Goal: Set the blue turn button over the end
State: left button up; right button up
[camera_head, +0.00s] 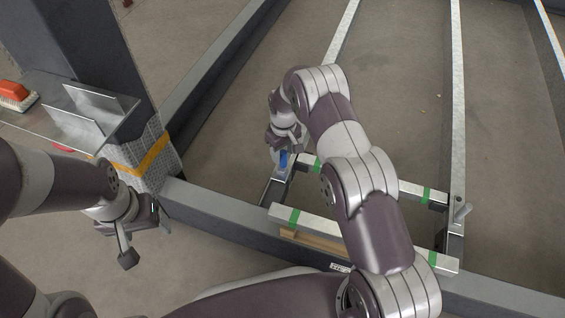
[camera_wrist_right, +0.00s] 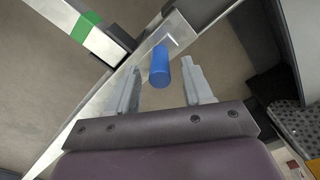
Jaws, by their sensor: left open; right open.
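The blue turn button (camera_head: 283,160) is a small upright blue piece on a metal plate at the left end of the rail frame. In the right wrist view the blue button (camera_wrist_right: 160,66) shows as a blue cylinder between the open fingers of my right gripper (camera_wrist_right: 160,88), with gaps on both sides. In the head view my right gripper (camera_head: 283,148) is over the button and partly hidden by its own wrist. My left gripper (camera_head: 140,232) is open and empty at the left, beside the dark post. A bar with a green band (camera_wrist_right: 87,28) ends close to the button.
Two pale bars with green bands (camera_head: 330,228) lie across the frame, with a wooden strip (camera_head: 312,242) under the nearer one. A grey shelf (camera_head: 60,105) on the post holds an angled metal piece (camera_head: 98,112) and an orange brush (camera_head: 14,92). Dark beams (camera_head: 230,228) border the floor.

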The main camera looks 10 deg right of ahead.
notch_tip(320, 180, down, 3)
jog(key=shift+f+b, duration=0.1)
jog(key=shift+b, duration=0.45)
pick_arm(q)
jog(key=shift+f, duration=0.9)
pick_arm(e)
jog(key=shift+c, duration=0.4)
